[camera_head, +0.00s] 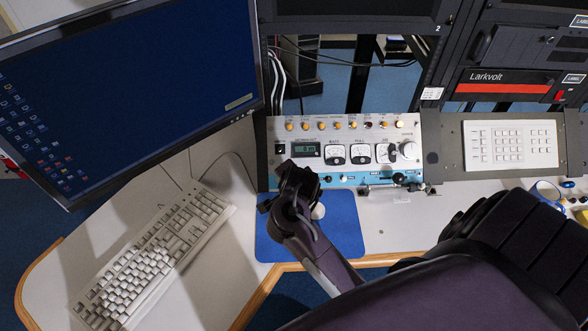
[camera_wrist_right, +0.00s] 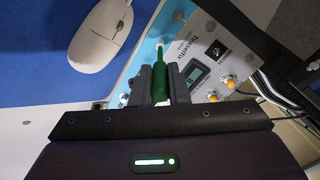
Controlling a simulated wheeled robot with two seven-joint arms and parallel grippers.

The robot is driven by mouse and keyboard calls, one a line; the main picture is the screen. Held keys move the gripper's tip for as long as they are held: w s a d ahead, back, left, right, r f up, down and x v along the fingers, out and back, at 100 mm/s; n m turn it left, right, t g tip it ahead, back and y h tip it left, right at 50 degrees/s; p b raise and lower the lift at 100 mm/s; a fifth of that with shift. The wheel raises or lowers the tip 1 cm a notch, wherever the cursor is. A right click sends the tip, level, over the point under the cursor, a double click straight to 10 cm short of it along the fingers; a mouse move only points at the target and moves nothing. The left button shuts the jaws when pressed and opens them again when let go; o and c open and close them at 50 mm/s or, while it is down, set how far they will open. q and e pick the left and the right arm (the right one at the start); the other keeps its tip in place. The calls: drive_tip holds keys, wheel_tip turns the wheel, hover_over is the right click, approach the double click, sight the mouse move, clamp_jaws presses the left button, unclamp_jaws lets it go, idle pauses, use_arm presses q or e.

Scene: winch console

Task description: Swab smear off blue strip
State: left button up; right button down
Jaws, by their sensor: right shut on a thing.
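My right gripper (camera_head: 292,178) is over the lower left corner of the console panel in the head view. In the head view the blue strip (camera_head: 334,181) runs along the panel's lower edge, partly hidden by my gripper. I cannot make out a smear. My left gripper is not in view.
The panel (camera_head: 340,127) carries knobs, dials and a small display. A white mouse (camera_wrist_right: 101,32) lies on a dark blue mat (camera_head: 345,238). A keyboard (camera_head: 155,262) and monitor (camera_head: 130,90) stand at left. A keypad panel (camera_head: 510,145) is at right.

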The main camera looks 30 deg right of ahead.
drive_tip(key=shift+s+d, duration=0.1)
drive_tip(key=shift+d, duration=0.1)
drive_tip(key=shift+s+d, duration=0.1)
drive_tip(key=shift+s+d, duration=0.15)
drive_tip(key=shift+d, duration=0.25)
idle(0.4)
drive_tip(key=shift+s+d, duration=0.2)
drive_tip(key=shift+d, duration=0.05)
drive_tip(key=shift+s+d, duration=0.1)
drive_tip(key=shift+d, duration=0.05)
drive_tip(key=shift+s+d+b, duration=0.2)
drive_tip(key=shift+d+b, duration=0.05)
drive_tip(key=shift+b, duration=0.05)
drive_tip(key=shift+d, duration=0.15)
